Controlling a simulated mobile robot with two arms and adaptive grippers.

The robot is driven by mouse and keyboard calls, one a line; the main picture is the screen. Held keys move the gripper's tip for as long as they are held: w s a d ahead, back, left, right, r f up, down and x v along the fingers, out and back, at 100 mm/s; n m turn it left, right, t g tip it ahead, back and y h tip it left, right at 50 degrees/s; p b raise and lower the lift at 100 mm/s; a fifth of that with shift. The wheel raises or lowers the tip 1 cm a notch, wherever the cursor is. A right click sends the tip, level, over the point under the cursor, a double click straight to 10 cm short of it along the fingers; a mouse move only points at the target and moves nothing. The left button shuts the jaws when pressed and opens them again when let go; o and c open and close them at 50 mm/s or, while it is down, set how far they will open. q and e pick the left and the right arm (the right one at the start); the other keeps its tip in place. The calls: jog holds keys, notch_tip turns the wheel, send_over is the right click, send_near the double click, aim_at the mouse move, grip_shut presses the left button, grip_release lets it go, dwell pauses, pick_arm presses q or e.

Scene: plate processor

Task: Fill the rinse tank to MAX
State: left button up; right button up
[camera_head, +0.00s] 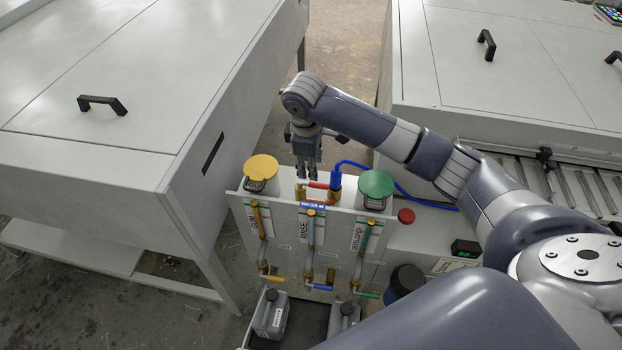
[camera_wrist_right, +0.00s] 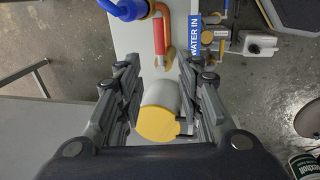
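The RINSE column (camera_head: 304,232) is the middle one on the white panel, between GUM and DEVELOPER. Its sight tube (camera_head: 311,232) is too small for me to read the level. Above it is the blue WATER IN label (camera_head: 312,206), also in the right wrist view (camera_wrist_right: 195,35). A red valve handle (camera_head: 318,186) lies by the copper pipe behind the panel; it also shows in the wrist view (camera_wrist_right: 159,35). My right gripper (camera_head: 307,178) points down just above this pipework. Its fingers are apart and empty in the wrist view (camera_wrist_right: 159,72). My left gripper is not seen.
A yellow-capped container (camera_head: 260,168) and a green-capped one (camera_head: 376,184) flank the pipework. A blue hose (camera_head: 385,172) runs right. A red button (camera_head: 406,216) sits nearby. Grey canisters (camera_head: 270,314) stand below the panel. Large white machines (camera_head: 130,150) stand on both sides.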

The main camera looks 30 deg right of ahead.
aim_at(311, 183)
jog(key=f, duration=0.3)
jog(key=w+f+p, duration=0.1)
jog(key=f, duration=0.2)
jog(key=d+f, duration=0.1)
jog(key=f, duration=0.2)
jog(key=shift+w, duration=0.2)
jog(key=shift+c, duration=0.6)
grip_shut()
